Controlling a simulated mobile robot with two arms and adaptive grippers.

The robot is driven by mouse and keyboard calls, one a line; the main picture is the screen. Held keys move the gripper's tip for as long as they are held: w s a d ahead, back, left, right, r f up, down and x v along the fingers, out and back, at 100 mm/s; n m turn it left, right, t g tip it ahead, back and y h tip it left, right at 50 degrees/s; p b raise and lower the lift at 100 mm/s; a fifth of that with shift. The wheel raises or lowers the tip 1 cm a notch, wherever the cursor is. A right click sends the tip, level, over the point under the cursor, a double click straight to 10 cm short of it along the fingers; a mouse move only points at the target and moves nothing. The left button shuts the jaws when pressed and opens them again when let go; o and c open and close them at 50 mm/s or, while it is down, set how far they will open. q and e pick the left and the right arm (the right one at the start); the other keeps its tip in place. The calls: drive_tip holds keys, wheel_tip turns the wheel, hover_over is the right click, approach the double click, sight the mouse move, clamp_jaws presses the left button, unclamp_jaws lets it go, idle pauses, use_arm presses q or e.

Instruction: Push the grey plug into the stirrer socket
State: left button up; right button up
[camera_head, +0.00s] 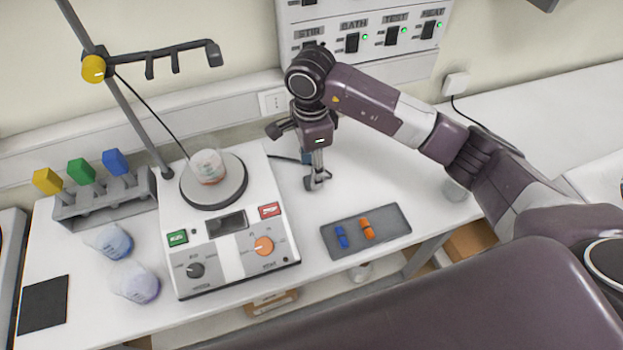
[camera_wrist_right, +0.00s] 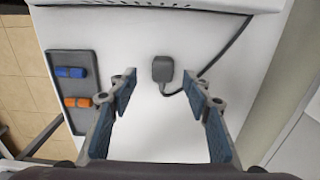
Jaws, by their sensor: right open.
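The grey plug (camera_wrist_right: 162,69) lies on the white bench in the right wrist view, its dark cable curving off to the upper right. My right gripper (camera_wrist_right: 160,86) is open, with one finger on each side of the plug and nothing held. A wall outlet (camera_head: 273,101) is behind the stirrer. The STIR label (camera_head: 310,33) is on the wall panel; my wrist partly covers the area below it. My left gripper is not in view.
A grey tray (camera_head: 385,240) with blue and orange pieces lies right of the stirrer, also in the wrist view (camera_wrist_right: 65,94). A stand pole (camera_head: 135,105) rises by the stirrer. A beaker (camera_head: 208,167) sits on its plate. The bench at back right is largely clear.

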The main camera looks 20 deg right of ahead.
drive_tip(key=shift+s, duration=0.1)
drive_tip(key=shift+f+p, duration=0.25)
drive_tip(key=shift+p, duration=0.2)
drive_tip(key=f, duration=0.1)
drive_tip(key=f+p, duration=0.2)
drive_tip(key=shift+w+d+f, duration=0.15)
drive_tip(key=shift+w+f, duration=0.05)
drive_tip(key=shift+w, duration=0.1)
drive_tip(key=shift+f, duration=0.6)
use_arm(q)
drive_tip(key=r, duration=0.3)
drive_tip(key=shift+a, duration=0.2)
use_arm(e)
drive_tip(key=shift+c, duration=0.3)
drive_tip(key=c, duration=1.1)
drive_tip(key=shift+r, duration=0.1)
